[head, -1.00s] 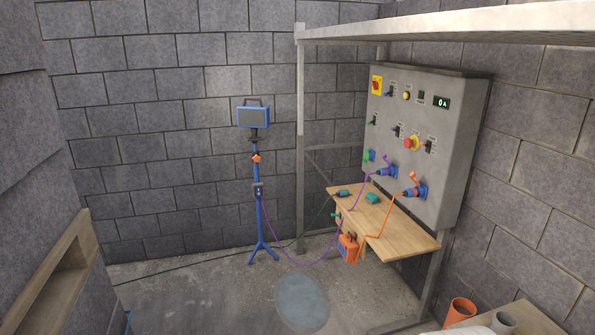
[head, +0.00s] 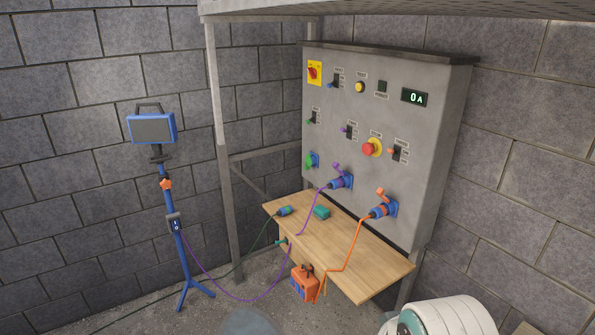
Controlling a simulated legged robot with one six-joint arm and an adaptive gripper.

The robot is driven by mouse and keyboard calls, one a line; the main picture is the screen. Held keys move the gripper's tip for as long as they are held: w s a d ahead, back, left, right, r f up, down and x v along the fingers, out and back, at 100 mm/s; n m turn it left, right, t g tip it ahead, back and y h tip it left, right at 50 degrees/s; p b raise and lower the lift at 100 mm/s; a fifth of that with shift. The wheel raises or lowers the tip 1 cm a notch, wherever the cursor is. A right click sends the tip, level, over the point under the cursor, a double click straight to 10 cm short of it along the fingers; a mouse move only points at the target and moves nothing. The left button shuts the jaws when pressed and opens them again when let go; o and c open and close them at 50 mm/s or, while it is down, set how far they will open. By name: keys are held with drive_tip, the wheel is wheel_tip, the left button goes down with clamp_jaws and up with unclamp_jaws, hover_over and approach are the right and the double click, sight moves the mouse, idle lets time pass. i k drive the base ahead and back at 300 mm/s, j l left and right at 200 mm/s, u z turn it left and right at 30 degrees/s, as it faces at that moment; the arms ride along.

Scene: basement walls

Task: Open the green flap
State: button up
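The green flap (head: 310,160) is a small green cover on a blue socket at the lower left of the grey control panel (head: 440,110). It looks closed over the socket, though it is small in the head view. A purple flap (head: 338,168) and an orange flap (head: 381,192) stand raised above two blue sockets to its right, each with a plug in it. My gripper is not in view, so its state is hidden.
Purple and orange cables hang there. A metal post (head: 222,150) and a blue lamp stand (head: 172,220) are at left. A white ribbed cylinder (head: 450,316) fills the bottom right.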

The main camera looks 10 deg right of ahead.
sight(309, 161)
drive_tip(key=i+j+z, duration=0.2)
drive_tip(key=z, duration=0.25)
drive_tip(key=i+j+z, duration=0.6)
drive_tip(key=j+z, duration=0.15)
drive_tip(key=z, duration=0.15)
drive_tip(key=i+j+z, duration=0.1)
drive_tip(key=j+z, duration=0.4)
drive_tip(key=i+j, duration=0.1)
drive_tip(key=j, duration=0.55)
drive_tip(key=j+z, duration=0.1)
drive_tip(key=j, duration=0.5)
drive_tip(key=i+j, duration=0.15)
drive_tip(key=j, duration=0.5)
